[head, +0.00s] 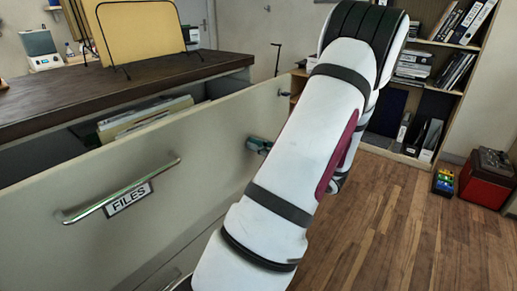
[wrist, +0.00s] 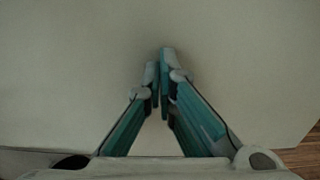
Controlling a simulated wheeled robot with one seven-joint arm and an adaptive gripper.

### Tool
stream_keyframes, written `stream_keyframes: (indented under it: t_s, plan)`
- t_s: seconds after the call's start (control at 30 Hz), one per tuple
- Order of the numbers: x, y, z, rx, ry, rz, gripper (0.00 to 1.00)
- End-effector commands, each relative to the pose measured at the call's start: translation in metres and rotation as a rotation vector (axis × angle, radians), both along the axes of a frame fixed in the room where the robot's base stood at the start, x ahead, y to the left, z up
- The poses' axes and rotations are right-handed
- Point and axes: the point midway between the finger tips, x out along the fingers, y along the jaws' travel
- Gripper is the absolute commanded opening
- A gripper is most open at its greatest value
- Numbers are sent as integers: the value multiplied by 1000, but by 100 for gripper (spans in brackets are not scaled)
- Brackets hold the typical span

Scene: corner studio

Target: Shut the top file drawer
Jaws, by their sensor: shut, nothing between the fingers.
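The top file drawer (head: 215,135) is a cream front with a metal bar handle (head: 120,190) and a FILES label (head: 128,198). It stands pulled out from the cabinet under the dark top (head: 110,88), with folders (head: 145,117) visible inside. My gripper (head: 259,144) is at the right part of the drawer front, right of the handle, mostly hidden behind my white arm. In the wrist view my gripper (wrist: 160,60) is shut and empty, its teal fingers pointing at the plain cream face. I cannot tell if the fingertips touch it.
A lower drawer front (head: 185,235) shows beneath. On the cabinet top stands a tan board on a wire stand (head: 140,30). At right are a bookshelf (head: 440,55), a red box (head: 487,180) and a small multicoloured item (head: 443,182). The wooden floor (head: 400,235) right of my arm is clear.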

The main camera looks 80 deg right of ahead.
Motion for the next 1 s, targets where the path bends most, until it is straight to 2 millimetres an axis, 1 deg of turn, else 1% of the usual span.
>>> stream_keyframes:
  t_s: [0.27, 0.47, 0.67, 1.0]
  plan:
    - [2, -1, 0, 0, 0, 1, 0]
    - [14, -8, 0, -1, -1, 3, 0]
    - [41, -24, 0, -1, 0, 6, 0]
    - [96, -57, 0, -1, 0, 6, 0]
